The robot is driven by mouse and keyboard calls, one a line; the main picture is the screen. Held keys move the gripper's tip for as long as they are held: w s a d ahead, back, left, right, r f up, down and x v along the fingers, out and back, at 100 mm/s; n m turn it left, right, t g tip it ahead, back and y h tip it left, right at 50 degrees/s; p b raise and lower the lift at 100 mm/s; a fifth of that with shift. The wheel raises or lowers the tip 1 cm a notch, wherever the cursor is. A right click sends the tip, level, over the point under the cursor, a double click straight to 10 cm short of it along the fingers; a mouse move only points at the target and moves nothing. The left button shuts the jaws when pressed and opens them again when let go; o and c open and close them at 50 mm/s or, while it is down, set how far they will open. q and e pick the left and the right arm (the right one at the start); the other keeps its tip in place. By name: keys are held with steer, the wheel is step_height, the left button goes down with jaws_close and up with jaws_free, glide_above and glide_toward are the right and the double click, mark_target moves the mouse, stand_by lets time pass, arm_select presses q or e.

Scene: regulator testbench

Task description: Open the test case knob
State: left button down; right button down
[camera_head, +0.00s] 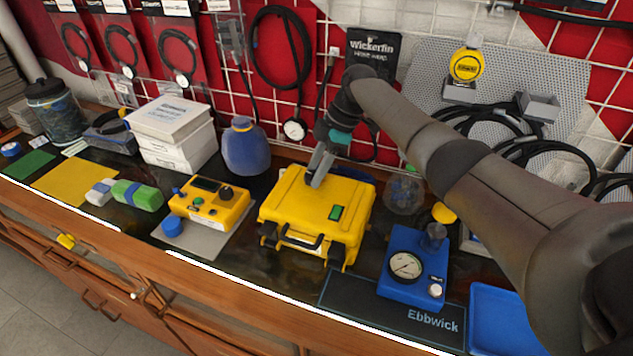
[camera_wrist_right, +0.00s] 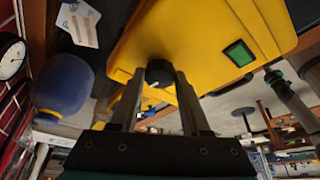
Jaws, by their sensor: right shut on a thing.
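The yellow test case (camera_head: 290,210) stands closed on the dark bench top, with a green label on its lid and dark handles at its front. In the right wrist view, the case (camera_wrist_right: 210,40) fills the upper middle. A round black knob (camera_wrist_right: 159,72) shows on it between the fingertips of my right gripper (camera_wrist_right: 160,84). In the head view, my right gripper (camera_head: 314,182) reaches down onto the case's back part and hides the knob there. The gripper is shut on the knob. My left gripper is not in view.
Left of the case are a yellow meter (camera_head: 208,204) and a blue rounded container (camera_head: 246,150). Right of it are a blue gauge box (camera_head: 412,265) and a blue tray (camera_head: 500,318). A wire grid with hanging cables rises behind.

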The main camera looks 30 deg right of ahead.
steer(key=shift+w+n+g+b, duration=0.1)
steer(key=shift+n+g+b, duration=0.4)
steer(key=shift+n+b, duration=0.85)
steer(key=shift+c, duration=1.9)
jaws_free()
steer(key=v, duration=1.2)
